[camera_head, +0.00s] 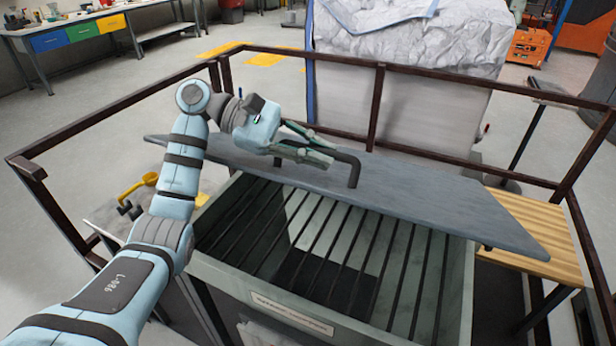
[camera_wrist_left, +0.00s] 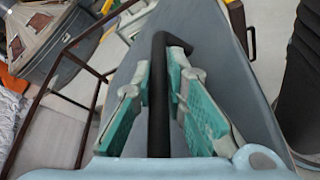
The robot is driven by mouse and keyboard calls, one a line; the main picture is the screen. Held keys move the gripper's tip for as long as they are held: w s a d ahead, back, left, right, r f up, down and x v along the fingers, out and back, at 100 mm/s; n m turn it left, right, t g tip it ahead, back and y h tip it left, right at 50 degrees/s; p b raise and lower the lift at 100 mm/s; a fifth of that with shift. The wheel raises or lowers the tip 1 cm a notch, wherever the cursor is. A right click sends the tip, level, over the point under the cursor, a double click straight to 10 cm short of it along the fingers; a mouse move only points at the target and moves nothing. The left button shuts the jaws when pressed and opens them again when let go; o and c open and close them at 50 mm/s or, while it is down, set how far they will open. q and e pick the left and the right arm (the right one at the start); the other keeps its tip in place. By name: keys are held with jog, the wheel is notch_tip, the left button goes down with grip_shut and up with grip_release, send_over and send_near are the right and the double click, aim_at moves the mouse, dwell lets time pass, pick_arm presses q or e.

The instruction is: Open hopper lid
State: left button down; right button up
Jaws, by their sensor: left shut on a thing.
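The hopper lid (camera_head: 420,199) is a flat grey plate with a dark bent handle (camera_head: 353,168). It lies across the far part of the hopper (camera_head: 212,215), a grey-green bin with dark parallel bars over its opening. The near part of the opening is uncovered. My left gripper (camera_head: 326,157) is at the handle, its teal-padded fingers around it. In the left wrist view the handle (camera_wrist_left: 159,100) runs between the two fingers, over the lid (camera_wrist_left: 215,60). My right gripper is not in view.
A dark brown railing (camera_head: 372,108) surrounds the hopper. A large wrapped bag (camera_head: 410,50) stands behind it. A slatted wooden surface (camera_head: 540,235) is at the right. A yellow object (camera_head: 138,187) is at the left, near my left arm.

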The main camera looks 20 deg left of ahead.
pick_arm(q)
jog(key=w+r+p, duration=0.2)
jog(key=w+r, duration=0.2)
jog(key=r, duration=0.2)
jog(key=shift+w, duration=0.3)
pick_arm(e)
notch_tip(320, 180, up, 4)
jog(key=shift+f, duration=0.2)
pick_arm(q)
jog(key=shift+d, duration=0.1)
jog(key=c, duration=1.9)
grip_release()
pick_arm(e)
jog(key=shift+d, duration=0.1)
pick_arm(q)
jog(key=w+v, duration=0.1)
jog(key=v, duration=0.6)
jog(key=shift+s+a, duration=0.35)
jog(key=shift+s, duration=0.1)
